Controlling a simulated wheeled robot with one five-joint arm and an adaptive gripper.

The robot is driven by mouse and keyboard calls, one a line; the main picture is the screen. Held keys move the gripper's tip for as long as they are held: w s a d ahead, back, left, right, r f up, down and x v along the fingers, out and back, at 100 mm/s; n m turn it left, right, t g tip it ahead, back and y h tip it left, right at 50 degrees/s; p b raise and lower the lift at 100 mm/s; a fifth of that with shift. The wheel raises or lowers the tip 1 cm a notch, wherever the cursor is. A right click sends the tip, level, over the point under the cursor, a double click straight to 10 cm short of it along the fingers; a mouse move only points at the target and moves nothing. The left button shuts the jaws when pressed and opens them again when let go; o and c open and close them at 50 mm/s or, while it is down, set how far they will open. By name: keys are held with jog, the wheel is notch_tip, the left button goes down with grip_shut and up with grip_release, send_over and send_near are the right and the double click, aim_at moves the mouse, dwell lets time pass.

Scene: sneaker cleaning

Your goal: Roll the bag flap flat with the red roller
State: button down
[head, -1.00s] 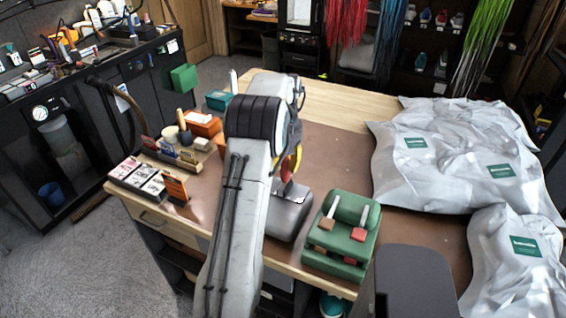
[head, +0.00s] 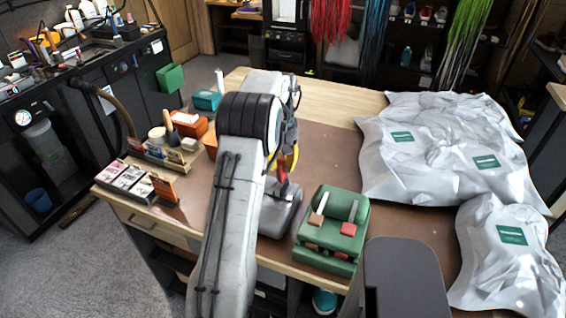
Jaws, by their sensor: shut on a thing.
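My gripper (head: 284,172) is mostly hidden behind my own arm, just above a grey block-like stand (head: 281,213) near the front edge of the table. It is shut on a red thing, which looks like the handle of the red roller (head: 283,189). The roller's lower end is too small and covered to make out, so I cannot tell whether it touches the grey stand. Large crinkled pale-grey bags (head: 432,155) with green labels lie on the right of the table. A smaller one (head: 507,255) lies nearer. I cannot make out which edge is the flap.
A green holder (head: 330,248) with tools in red and tan slots stands right of the grey stand. Boxes, cards and a brush holder (head: 165,155) fill the table's left side.

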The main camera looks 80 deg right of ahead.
jog(key=shift+w+d+p, duration=0.2)
jog(key=shift+w+p, duration=0.1)
jog(key=shift+w, duration=0.45)
jog(key=shift+w+d+p, duration=0.2)
jog(key=shift+w+p, duration=0.05)
jog(key=shift+w, duration=0.45)
jog(key=shift+w, duration=0.15)
jog(key=shift+w+d+p, duration=0.2)
jog(key=shift+w+p, duration=0.2)
jog(key=shift+w, duration=0.4)
jog(key=shift+w+d+p, duration=0.15)
jog(key=shift+w+p, duration=0.25)
jog(key=shift+w, duration=0.35)
jog(key=w+d, duration=0.1)
jog(key=w, duration=0.5)
jog(key=shift+w+d+p, duration=0.3)
jog(key=shift+w+d, duration=0.1)
jog(key=shift+r, duration=0.1)
notch_tip(320, 180, up, 8)
dwell(0.5)
